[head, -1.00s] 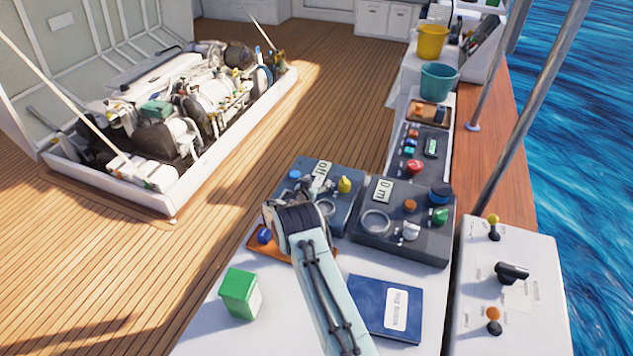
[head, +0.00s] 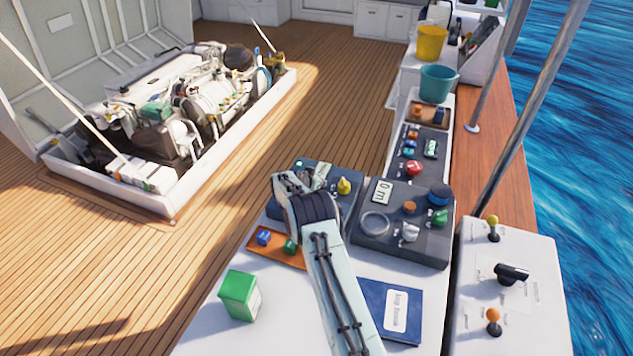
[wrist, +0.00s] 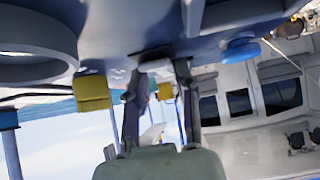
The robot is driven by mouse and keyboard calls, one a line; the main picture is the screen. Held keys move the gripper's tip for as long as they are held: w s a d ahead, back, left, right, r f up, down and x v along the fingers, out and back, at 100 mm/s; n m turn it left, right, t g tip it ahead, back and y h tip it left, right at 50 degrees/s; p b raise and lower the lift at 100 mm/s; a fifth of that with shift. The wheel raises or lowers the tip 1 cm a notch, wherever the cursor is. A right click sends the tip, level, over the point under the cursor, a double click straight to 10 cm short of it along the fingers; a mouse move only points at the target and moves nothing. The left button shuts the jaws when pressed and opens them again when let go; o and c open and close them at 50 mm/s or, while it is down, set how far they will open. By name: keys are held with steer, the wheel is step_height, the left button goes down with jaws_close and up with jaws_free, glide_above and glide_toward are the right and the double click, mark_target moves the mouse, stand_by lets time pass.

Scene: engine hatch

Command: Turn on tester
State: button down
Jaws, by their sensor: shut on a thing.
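A blue-grey control box (head: 348,207), apparently the tester, sits on the white console, with a yellow knob (head: 344,186) on top. My gripper (head: 316,174) is over this box and hides much of its face, including its display. In the wrist view, the box's face (wrist: 205,28) fills the top, with a blue button (wrist: 240,50) to the right and the yellow knob (wrist: 92,92) to the left. My gripper's fingers (wrist: 153,62) reach up between them and are shut on a small dark part at the face, mostly hidden by the fingertips.
A second dark box (head: 395,245) with a "0 m" display stands close on the right. An orange tray (head: 293,262) with blue and green pieces, a green box (head: 239,295) and a blue book (head: 392,308) lie nearby. Open deck is at left.

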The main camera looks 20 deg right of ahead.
steer(key=c, duration=0.8)
jaws_free()
steer(key=shift+c, duration=0.2)
steer(key=v, duration=1.2)
steer(key=shift+w+r, duration=0.1)
steer(key=shift+r, duration=0.05)
